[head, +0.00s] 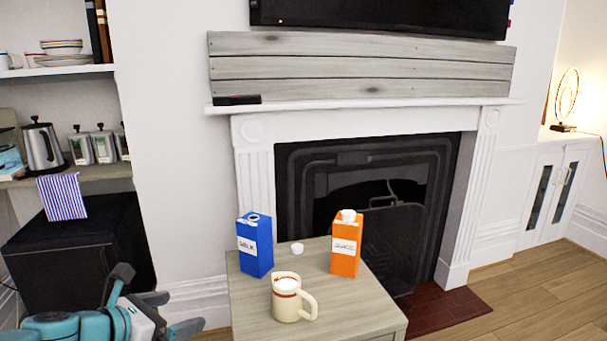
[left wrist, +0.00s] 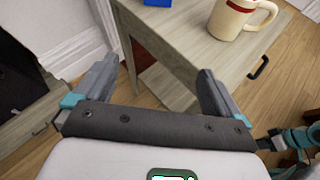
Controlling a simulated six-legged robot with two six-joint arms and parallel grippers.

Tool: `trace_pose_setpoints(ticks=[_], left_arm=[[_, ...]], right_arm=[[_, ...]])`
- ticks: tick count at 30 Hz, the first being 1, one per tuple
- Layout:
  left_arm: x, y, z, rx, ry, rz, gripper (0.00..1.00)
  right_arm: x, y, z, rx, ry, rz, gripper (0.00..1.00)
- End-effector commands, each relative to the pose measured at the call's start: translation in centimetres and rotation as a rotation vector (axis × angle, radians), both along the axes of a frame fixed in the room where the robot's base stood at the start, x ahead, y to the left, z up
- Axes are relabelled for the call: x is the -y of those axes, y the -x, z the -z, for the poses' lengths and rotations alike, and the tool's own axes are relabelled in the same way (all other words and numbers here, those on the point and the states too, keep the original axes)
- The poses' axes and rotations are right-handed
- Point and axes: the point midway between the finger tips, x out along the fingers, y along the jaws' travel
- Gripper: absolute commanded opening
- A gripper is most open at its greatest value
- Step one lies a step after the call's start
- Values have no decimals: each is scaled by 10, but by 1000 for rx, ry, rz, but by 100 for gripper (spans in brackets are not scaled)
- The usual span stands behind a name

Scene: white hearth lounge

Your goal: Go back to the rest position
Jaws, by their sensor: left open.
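My left gripper (head: 172,312) is at the lower left of the head view, left of the small wooden table (head: 345,314) and apart from it. In the left wrist view my left gripper (left wrist: 158,85) is open, with nothing between its fingers. On the table stand a blue milk carton (head: 254,246) without a cap, an orange carton (head: 345,246) with a white cap, and a cream mug (head: 289,300) with a red band and white contents. A loose white cap (head: 297,248) lies between the cartons. The mug (left wrist: 232,20) also shows at the top of the left wrist view. My right gripper is not in view.
A fireplace (head: 365,190) with a dark metal screen stands behind the table. A black cabinet (head: 80,245) with a striped cloth (head: 62,197) is at the left, below a shelf with a kettle (head: 41,148). The wooden floor (head: 530,290) at the right is clear.

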Motion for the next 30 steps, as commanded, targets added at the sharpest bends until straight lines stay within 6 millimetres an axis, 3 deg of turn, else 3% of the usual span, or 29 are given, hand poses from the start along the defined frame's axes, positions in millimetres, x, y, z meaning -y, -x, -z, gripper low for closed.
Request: trace_pose_setpoints(ticks=[8,11,14,18,21,24,30], left_arm=[[14,13,94,-93,-270,165,98],[21,26,137,-125,-399,272,98],[29,49,191,-153,-567,443,98],[48,104,279,-135,-847,842,98],[63,147,326,-53,-995,1146,98],[79,186,358,77,-1091,1422,98],[116,259,394,448,-1160,1866,98]], right_arm=[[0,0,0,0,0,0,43],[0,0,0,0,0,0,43],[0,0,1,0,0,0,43],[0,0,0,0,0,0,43],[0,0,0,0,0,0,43],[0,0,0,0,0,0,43],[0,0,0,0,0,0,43]])
